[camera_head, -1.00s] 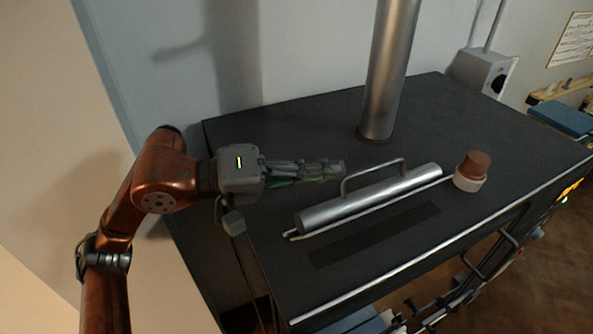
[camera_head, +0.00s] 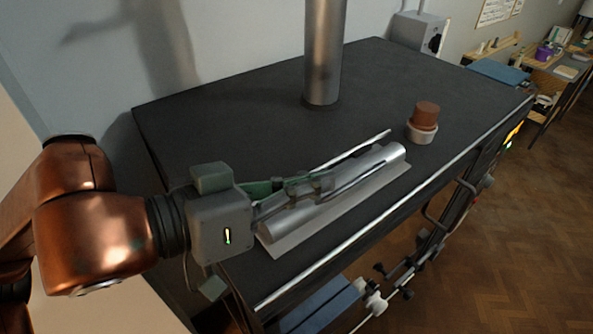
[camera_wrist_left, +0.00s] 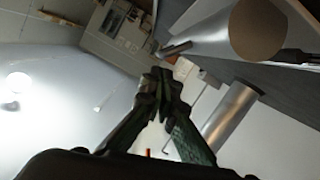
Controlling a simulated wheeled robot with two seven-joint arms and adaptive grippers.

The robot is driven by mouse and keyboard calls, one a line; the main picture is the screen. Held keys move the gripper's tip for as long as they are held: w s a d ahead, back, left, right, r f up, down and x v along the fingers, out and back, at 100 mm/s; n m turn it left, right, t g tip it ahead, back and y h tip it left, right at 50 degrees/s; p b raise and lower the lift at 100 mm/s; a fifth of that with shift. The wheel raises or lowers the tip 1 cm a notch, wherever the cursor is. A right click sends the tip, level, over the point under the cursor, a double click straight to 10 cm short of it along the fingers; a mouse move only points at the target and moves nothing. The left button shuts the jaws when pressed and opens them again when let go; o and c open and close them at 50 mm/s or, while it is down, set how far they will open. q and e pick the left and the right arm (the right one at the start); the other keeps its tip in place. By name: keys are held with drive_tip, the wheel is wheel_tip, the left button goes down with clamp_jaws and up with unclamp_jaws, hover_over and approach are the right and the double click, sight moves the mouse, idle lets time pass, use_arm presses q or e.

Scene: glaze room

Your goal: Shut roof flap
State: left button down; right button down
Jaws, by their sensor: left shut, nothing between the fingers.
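The roof flap (camera_head: 385,158) is a silver half-round bar with a flat plate (camera_head: 345,210) along its front edge. It lies on the dark kiln roof (camera_head: 230,120), and the dark slot seen before is no longer visible. The left wrist view shows the closed fingertips (camera_wrist_left: 160,82) and the round flap end (camera_wrist_left: 258,30). My right gripper is out of view.
A steel flue pipe (camera_head: 323,55) rises from the roof behind the flap. A brown and white pot (camera_head: 423,122) stands beyond the flap's right end. A metal rail (camera_head: 400,205) runs along the front edge. The roof's back right is clear.

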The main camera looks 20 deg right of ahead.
use_arm(q)
drive_tip(key=shift+s+d+f+m+b, duration=0.1)
drive_tip(key=shift+s+f+m+b, duration=0.2)
drive_tip(key=shift+s+f+m, duration=0.1)
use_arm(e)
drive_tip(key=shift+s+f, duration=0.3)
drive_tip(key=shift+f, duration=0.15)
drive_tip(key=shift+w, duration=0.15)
use_arm(q)
drive_tip(key=shift+a+r, duration=0.15)
drive_tip(key=shift+a, duration=0.3)
drive_tip(key=v, duration=0.9)
drive_tip(key=shift+s, duration=0.15)
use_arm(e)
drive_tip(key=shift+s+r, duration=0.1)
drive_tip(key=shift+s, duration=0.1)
